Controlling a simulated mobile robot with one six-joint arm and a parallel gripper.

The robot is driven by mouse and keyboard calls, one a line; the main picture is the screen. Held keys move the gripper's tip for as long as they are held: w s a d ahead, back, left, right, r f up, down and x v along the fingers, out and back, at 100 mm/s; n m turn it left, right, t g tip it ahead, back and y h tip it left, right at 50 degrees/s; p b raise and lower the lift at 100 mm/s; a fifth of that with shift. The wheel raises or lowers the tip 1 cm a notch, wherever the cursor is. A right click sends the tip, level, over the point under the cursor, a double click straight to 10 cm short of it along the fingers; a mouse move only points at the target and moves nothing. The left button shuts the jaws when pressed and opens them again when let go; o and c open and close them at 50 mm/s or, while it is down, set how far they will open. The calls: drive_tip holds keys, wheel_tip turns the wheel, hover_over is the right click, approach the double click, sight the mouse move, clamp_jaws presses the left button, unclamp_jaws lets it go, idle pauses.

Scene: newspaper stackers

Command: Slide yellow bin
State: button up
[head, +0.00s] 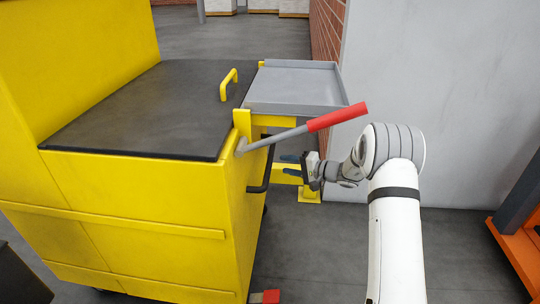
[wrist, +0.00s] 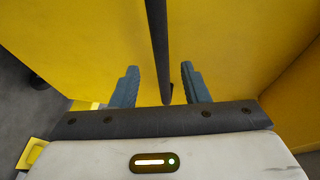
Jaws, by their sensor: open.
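The yellow bin (head: 150,200) fills the left of the head view, with a dark lid (head: 140,105) on top. A black bar handle (head: 266,172) is on its right side. My gripper (head: 286,165) is just right of this handle, with its fingers pointing toward the bin. In the wrist view the blue-grey fingers of my gripper (wrist: 159,68) are apart. The black bar (wrist: 158,35) runs between them in the picture, with the bin's yellow panel (wrist: 85,45) behind it. No contact between the fingers and bar shows.
A lever with a red grip (head: 337,117) slants out above my gripper. A grey tray (head: 295,85) on a yellow stand is behind it. A pale wall (head: 450,90) is at the right, with an orange frame (head: 520,245) at the right edge. Grey floor lies below my arm.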

sight(270, 160)
drive_tip(key=x, duration=0.2)
drive_tip(key=b+x, duration=0.1)
drive_tip(key=x, duration=0.5)
drive_tip(key=shift+w+d, duration=0.1)
drive_tip(key=shift+w, duration=0.25)
drive_tip(key=shift+r, duration=0.1)
drive_tip(key=shift+c, duration=0.5)
clamp_jaws()
